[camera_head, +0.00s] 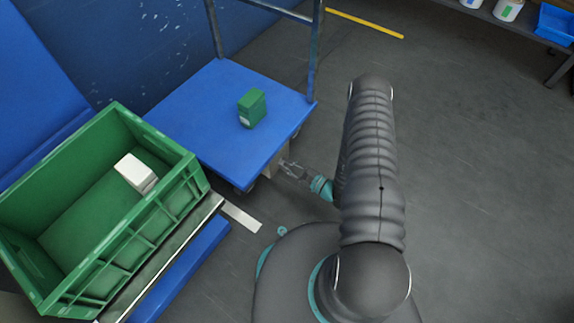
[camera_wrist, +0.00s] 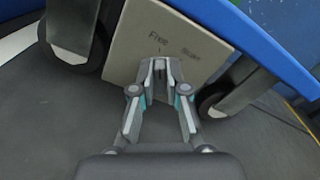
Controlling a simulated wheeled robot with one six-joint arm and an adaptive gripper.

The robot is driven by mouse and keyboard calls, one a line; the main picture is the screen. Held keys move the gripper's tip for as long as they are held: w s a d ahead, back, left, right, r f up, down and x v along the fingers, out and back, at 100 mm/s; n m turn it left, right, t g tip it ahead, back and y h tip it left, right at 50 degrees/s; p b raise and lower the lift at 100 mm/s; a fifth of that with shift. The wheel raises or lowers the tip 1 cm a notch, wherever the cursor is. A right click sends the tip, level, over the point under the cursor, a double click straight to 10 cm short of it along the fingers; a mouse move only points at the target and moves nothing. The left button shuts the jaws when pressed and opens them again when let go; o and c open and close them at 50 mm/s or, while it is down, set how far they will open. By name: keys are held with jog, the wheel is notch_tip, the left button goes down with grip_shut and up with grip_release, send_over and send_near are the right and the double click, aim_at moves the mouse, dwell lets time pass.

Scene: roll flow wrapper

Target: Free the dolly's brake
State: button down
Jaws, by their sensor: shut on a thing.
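The dolly (camera_head: 195,115) is a blue platform with an upright metal frame. A beige brake panel (camera_wrist: 185,40) hangs under its edge, between two dark wheels, and also shows in the head view (camera_head: 277,157). In the head view my gripper (camera_head: 287,168) reaches the panel from the right.
A green box (camera_head: 252,108) stands on the dolly. A green crate (camera_head: 180,185) with a white box (camera_head: 136,173) inside is at the left. A shelf (camera_head: 530,30) stands at the top right. The floor on the right is clear.

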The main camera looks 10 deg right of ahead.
dwell(0.4)
jog(key=c, duration=1.2)
grip_release()
jog(key=shift+a, duration=0.1)
jog(key=shift+s+d, duration=0.35)
jog(key=shift+d, duration=0.2)
jog(key=shift+v, duration=3.2)
jog(key=shift+r, duration=0.15)
